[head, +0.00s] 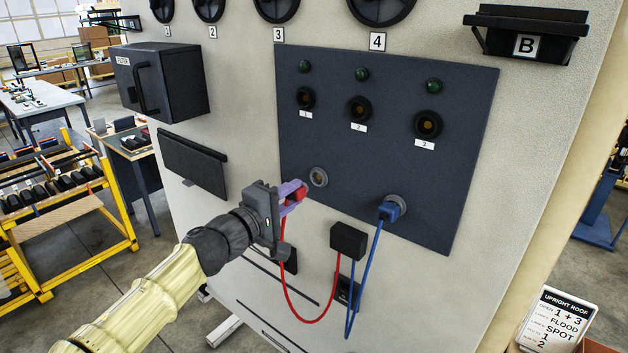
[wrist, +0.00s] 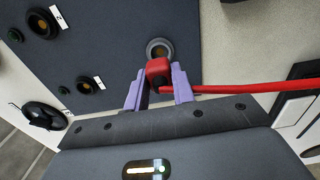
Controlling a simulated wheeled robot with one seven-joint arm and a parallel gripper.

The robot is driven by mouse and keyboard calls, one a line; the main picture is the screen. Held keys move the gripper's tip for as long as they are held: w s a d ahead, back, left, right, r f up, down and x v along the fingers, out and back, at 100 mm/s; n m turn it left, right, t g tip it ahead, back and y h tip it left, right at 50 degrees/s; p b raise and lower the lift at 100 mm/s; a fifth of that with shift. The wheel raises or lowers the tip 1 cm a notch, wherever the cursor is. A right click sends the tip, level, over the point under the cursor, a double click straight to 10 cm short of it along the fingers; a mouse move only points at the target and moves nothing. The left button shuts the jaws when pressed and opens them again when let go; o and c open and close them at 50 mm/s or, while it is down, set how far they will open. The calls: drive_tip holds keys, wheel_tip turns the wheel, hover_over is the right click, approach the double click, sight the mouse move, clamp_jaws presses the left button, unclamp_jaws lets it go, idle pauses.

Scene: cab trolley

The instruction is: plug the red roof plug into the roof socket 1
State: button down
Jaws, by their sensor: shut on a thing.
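My gripper (head: 291,196) is shut on the red plug (head: 296,193); in the wrist view the red plug (wrist: 158,72) sits between the purple fingers (wrist: 157,92). The plug is in front of the dark panel (head: 350,150), near an empty grey-ringed socket (head: 318,176). In the wrist view this grey-ringed socket (wrist: 160,50) shows just beyond the plug. Roof socket 1 (head: 305,97), dark and empty, is at the panel's upper left above a white label; it also shows in the wrist view (wrist: 88,86). Whether the plug touches the panel cannot be told.
A red cable (head: 300,318) hangs from the plug to a black box (head: 348,240). A blue plug (head: 390,210) sits in the lower right socket. Socket 2 (head: 359,109) and socket 3 (head: 428,123) are empty. A black cabinet (head: 160,80) juts out at left.

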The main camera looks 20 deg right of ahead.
drive_tip(key=shift+s+a, duration=0.25)
drive_tip(key=shift+a, duration=0.15)
drive_tip(key=shift+d+f, duration=0.1)
